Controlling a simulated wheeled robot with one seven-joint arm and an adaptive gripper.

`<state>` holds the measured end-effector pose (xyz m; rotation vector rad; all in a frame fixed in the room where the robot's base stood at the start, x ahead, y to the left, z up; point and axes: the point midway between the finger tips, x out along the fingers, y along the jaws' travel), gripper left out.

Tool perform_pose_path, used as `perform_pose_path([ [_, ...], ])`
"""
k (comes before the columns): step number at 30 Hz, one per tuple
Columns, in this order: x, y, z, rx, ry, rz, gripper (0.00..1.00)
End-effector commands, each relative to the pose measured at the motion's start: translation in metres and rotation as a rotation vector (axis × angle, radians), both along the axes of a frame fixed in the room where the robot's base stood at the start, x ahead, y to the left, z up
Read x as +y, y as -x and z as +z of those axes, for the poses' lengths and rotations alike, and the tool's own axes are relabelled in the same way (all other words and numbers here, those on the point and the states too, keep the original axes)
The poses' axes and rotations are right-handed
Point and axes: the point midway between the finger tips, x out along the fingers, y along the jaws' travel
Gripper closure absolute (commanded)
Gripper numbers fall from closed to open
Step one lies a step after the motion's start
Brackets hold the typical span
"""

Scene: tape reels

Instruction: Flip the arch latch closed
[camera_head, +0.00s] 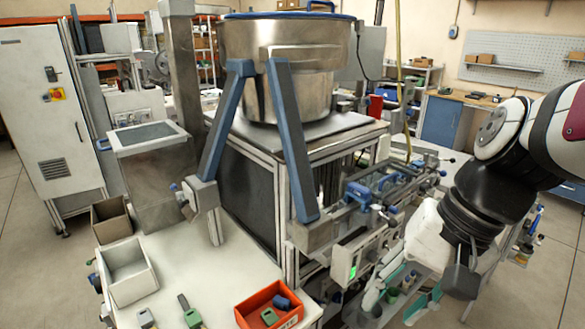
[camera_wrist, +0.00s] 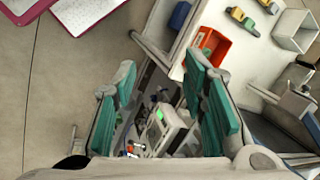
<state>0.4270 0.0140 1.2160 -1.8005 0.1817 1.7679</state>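What looks like the arch latch (camera_head: 287,140) stands upright in the head view. It has two blue-grey legs, joined near the top by a metal bar in front of the steel bowl. Its feet are at metal blocks on the machine frame. My gripper (camera_head: 390,312) is low at the right, apart from the arch. In the wrist view my gripper (camera_wrist: 160,66) shows two teal-padded fingers spread wide, with nothing held between them. I cannot make out the arch clearly in the wrist view.
A control box with a green button (camera_head: 345,268) sits below the blue-clamped rail fixture (camera_head: 370,190), between arch and gripper. A red bin (camera_head: 282,312) and a white bin (camera_head: 125,270) stand on the white table (camera_head: 185,275). The steel bowl (camera_head: 290,95) is behind the arch.

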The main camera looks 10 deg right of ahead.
Motion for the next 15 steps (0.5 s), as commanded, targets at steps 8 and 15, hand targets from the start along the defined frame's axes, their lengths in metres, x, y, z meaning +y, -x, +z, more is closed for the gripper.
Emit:
perform_pose_path([
  [8,-0.001,-0.034,-0.027,0.304,-0.464,-0.446,0.61],
  [15,-0.037,-0.082,-0.038,0.460,-0.902,-0.836,0.61],
])
